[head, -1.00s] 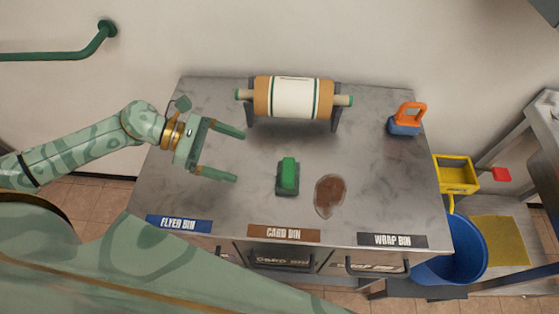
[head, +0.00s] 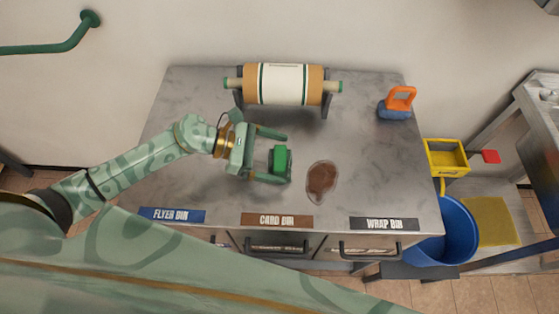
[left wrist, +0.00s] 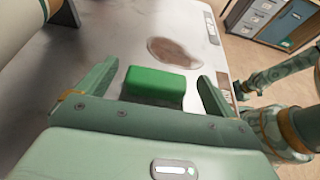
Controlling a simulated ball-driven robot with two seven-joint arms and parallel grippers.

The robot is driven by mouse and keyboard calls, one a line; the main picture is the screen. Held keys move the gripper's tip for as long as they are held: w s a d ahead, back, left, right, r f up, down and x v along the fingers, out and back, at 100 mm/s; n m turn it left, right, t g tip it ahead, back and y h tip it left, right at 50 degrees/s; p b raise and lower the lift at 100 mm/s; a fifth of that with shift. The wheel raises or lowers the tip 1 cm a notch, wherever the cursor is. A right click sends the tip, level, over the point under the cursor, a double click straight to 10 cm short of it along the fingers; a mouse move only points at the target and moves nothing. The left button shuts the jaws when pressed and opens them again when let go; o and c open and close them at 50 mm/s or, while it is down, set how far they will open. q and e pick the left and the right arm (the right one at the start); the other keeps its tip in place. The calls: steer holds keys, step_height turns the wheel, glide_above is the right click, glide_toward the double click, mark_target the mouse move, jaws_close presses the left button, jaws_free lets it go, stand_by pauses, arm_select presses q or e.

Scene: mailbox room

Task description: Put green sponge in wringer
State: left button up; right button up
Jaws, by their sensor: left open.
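The green sponge (head: 281,158) lies on the grey metal counter, left of a brown stain. My left gripper (head: 279,159) is open, with its fingers on either side of the sponge. In the left wrist view, the sponge (left wrist: 154,86) sits between the two spread fingers (left wrist: 155,88), and I see a gap beside it. The yellow wringer (head: 446,157) with a red handle end sits on the blue bucket (head: 452,236), right of the counter.
The brown stain (head: 322,178) lies right of the sponge. A paper roll on a stand (head: 284,85) is at the counter's back. A blue scrubber with an orange handle (head: 396,105) stands back right. Labelled bins line the front edge. A metal table (head: 543,130) is at far right.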

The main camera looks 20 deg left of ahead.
mark_target(279, 157)
arm_select(q)
steer(key=x, duration=0.3)
steer(key=shift+w+f, duration=0.15)
steer(key=c, duration=1.2)
steer(key=shift+o, duration=0.2)
